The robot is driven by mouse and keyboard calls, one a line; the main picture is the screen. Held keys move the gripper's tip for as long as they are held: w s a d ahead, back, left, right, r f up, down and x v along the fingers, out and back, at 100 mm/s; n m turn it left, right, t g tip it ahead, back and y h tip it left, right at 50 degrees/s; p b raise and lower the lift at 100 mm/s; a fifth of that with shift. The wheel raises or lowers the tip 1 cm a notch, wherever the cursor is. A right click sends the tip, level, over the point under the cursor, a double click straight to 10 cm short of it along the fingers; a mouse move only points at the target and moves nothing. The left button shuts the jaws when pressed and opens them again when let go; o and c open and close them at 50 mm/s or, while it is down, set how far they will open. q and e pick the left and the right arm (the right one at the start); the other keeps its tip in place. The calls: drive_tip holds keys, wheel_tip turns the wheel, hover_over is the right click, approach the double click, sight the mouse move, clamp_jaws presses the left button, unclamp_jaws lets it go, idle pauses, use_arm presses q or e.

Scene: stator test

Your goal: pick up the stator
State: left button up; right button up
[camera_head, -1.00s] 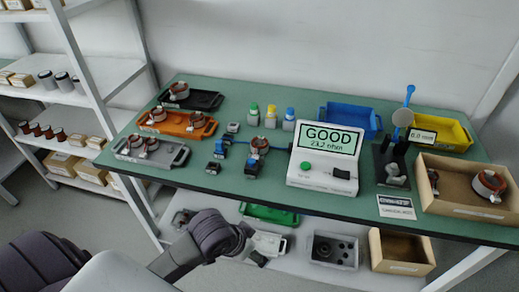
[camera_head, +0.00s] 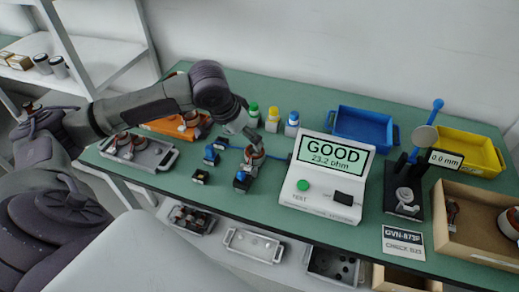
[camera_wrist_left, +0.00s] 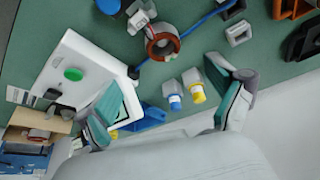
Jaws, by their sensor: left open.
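A copper-coloured stator (camera_head: 254,156) stands on the green table left of the tester, between small blue-and-black clamps (camera_head: 242,180). In the left wrist view the same stator (camera_wrist_left: 162,43) shows as a copper ring with a grey core, beside a blue cable. My left gripper (camera_head: 246,134) is over the table just above and behind this stator, partly covering it in the head view. In the left wrist view its fingers (camera_wrist_left: 168,112) are wide apart with nothing between them. Other stators sit in the grey tray (camera_head: 163,165) and orange tray (camera_head: 160,126). My right gripper is not seen.
The tester (camera_head: 318,178) reads GOOD, 23.2 ohm. Bottles (camera_head: 292,124) stand behind the stator. A blue bin (camera_head: 360,124), yellow bin (camera_head: 480,150), gauge stand (camera_head: 405,190) and wooden box (camera_head: 470,252) fill the right side.

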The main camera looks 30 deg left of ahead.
use_arm(q)
approach(256, 154)
drive_tip(key=shift+d+f, duration=0.3)
drive_tip(key=shift+f, duration=0.7)
drive_tip(key=x, duration=0.3)
drive_tip(key=shift+w+a, duration=0.1)
drive_tip(key=shift+a, duration=0.05)
drive_tip(key=x, duration=0.3)
drive_tip(key=shift+w+a+f+p, duration=0.15)
drive_tip(key=shift+w+f+p, duration=0.05)
drive_tip(key=shift+w+p, duration=0.1)
drive_tip(key=shift+f, duration=0.15)
drive_tip(key=c, duration=1.4)
drive_tip(key=shift+c, duration=0.7)
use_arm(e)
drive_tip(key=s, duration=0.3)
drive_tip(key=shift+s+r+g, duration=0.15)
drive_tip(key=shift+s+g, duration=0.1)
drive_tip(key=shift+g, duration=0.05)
use_arm(q)
drive_tip(key=shift+w, duration=0.1)
